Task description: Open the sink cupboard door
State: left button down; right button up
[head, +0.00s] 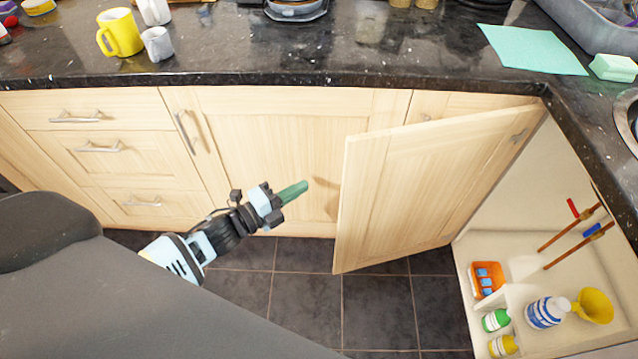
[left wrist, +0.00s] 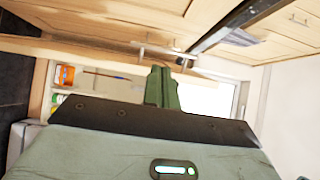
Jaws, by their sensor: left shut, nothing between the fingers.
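The sink cupboard door (head: 425,185) is light wood and stands wide open, swung out from the cabinet on its right-hand hinge side. Behind it the sink cupboard interior (head: 520,240) shows pale walls, pipes and bottles. My left gripper (head: 292,192) has green fingers that are shut and empty. It is in front of the neighbouring cupboard, to the left of the door's free edge and apart from it in the head view. In the left wrist view the shut green fingers (left wrist: 162,88) show in the middle. My right gripper is not in view.
The dark granite worktop (head: 300,50) runs above the cupboards, with a yellow mug (head: 122,33) and a teal cloth (head: 532,49) on it. Inside the cupboard are an orange tub (head: 486,279), a white-and-blue bottle (head: 546,312) and a yellow funnel (head: 594,306). The dark tiled floor (head: 375,310) is clear.

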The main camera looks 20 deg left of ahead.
pick_arm(q)
jog(key=shift+s+a, duration=0.9)
jog(key=s+d+f+h+b, duration=0.1)
jog(key=s+d+f+b, duration=0.3)
jog(key=d+f+b, duration=0.15)
jog(key=m+g+b, duration=0.1)
jog(key=b, duration=0.2)
send_over(347, 211)
jog(key=s, duration=0.3)
jog(key=shift+d+f+h, duration=0.3)
jog(key=shift+d+f, duration=0.05)
jog(key=shift+s, duration=0.1)
